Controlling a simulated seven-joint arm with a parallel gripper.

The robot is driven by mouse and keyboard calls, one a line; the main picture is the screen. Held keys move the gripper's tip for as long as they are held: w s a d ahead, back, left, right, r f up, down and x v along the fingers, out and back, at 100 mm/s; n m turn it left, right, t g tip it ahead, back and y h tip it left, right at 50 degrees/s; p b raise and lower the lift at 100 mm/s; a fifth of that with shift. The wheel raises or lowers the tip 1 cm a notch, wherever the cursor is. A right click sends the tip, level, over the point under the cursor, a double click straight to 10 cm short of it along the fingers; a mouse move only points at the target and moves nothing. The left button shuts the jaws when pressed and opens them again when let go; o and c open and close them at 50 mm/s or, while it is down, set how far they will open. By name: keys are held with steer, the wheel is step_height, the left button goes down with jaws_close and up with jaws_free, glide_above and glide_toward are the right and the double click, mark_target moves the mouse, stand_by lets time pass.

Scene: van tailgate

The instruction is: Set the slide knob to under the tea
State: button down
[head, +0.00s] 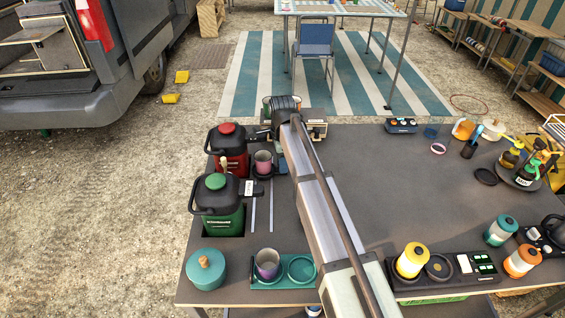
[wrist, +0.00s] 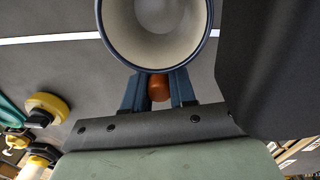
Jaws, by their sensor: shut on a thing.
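My gripper (wrist: 158,90) has its two dark blue fingers closed around an orange-brown knob (wrist: 158,87) in the wrist view. A round cup (wrist: 157,20) with a dark rim and pale inside is right by the knob. In the head view my own arm covers the fingertips and the knob. The slide's pale rails (head: 271,205) run along the table beside a red dispenser (head: 229,150) and a green dispenser (head: 217,205). A pink cup (head: 263,162) stands beside the red dispenser. The dispenser labels are too small to read for tea.
A teal pot (head: 205,270) and a purple-grey cup (head: 267,262) stand at the front left. A yellow canister (head: 412,260) is on a black base at the front. More canisters and bottles crowd the right side. The middle of the grey table (head: 390,180) is mostly clear.

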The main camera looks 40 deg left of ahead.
steer(key=shift+w+a+r, duration=0.1)
steer(key=shift+w+a, duration=1.2)
steer(key=shift+a, duration=0.1)
steer(key=c, duration=0.9)
jaws_free()
step_height(320, 180, up, 14)
steer(key=shift+w+a, duration=0.2)
steer(key=shift+a, duration=0.05)
